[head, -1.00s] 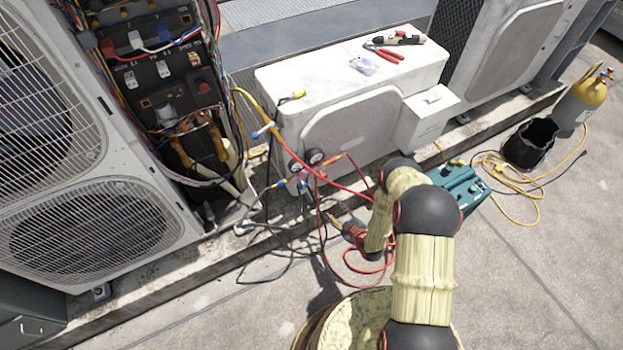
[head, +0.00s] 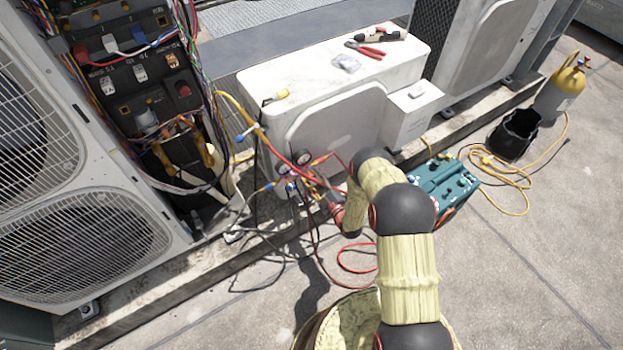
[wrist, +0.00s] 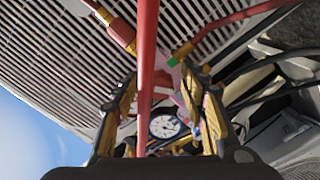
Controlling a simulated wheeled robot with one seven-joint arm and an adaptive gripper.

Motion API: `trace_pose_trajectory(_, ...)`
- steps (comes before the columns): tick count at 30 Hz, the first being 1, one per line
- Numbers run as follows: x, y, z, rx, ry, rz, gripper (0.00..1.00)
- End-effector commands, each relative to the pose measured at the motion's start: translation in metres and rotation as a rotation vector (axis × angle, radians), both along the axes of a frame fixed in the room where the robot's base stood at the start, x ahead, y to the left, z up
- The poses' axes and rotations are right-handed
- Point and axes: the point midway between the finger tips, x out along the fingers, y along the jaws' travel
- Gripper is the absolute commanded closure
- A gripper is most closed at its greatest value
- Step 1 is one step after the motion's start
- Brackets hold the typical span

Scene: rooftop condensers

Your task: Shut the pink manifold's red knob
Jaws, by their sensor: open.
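The pink manifold (wrist: 177,82) shows in the wrist view just beyond and between the fingers of my gripper (wrist: 162,88), which is open with nothing clearly held. A white-faced gauge (wrist: 165,126) sits below it in that picture. A thick red hose (wrist: 147,60) crosses in front and hides part of the manifold. Red parts show behind it, but I cannot tell clearly which is the red knob.
Red, yellow and black hoses hang around the manifold and loop on the ground. A white condenser (head: 340,125) stands behind it. An open wiring panel (head: 140,75) is at left. A teal pump unit (head: 445,185), black bucket (head: 514,135) and yellow-topped cylinder (head: 563,90) stand right.

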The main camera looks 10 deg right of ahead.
Motion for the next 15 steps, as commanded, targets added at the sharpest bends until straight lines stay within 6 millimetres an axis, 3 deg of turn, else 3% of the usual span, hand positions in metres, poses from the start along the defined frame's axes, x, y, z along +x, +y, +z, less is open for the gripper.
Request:
trace_pose_trajectory(10, 0.005, 0.0015, 0.0009, 0.0, 0.0, 0.0, 0.57)
trace_pose_trajectory(15, 0.0048, 0.0014, 0.0008, 0.0, 0.0, 0.0, 0.67)
